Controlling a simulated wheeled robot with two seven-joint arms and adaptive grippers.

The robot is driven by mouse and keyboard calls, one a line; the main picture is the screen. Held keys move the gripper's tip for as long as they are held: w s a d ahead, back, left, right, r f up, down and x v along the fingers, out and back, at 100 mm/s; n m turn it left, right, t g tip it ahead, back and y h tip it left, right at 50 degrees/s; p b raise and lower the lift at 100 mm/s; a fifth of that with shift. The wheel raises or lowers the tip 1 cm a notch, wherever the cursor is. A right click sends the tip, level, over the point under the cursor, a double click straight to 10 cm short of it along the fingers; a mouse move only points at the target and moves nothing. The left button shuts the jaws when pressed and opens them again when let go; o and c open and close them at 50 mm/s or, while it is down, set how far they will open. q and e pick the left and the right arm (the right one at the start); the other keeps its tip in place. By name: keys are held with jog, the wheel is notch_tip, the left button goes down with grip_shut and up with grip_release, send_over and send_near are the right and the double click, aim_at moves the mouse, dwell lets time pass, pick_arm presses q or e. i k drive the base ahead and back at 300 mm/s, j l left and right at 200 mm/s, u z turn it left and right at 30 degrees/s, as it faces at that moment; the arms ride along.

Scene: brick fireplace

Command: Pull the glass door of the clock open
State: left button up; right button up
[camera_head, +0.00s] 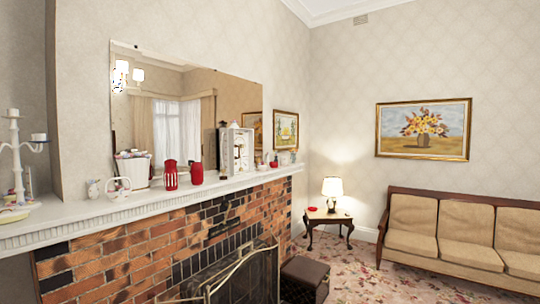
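A small white upright case (238,150), which looks like the clock, stands on the white mantel shelf (222,186) toward its right half. Its front shows pale and dark details. It is too small to tell the glass door's edges or whether the door is open or shut. Neither of my grippers shows in the head view.
Two red vessels (196,172) stand left of the case, and small ornaments (274,162) stand to its right. A mirror (165,100) hangs behind. Below are the brick fireplace (130,262) and a metal fire screen (240,278). A dark box (305,280) stands on the floor.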

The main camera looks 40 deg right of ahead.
aim_at(232, 144)
jog(key=z, duration=1.1)
jog(key=i+l+u, duration=0.25)
jog(key=i+l, duration=1.1)
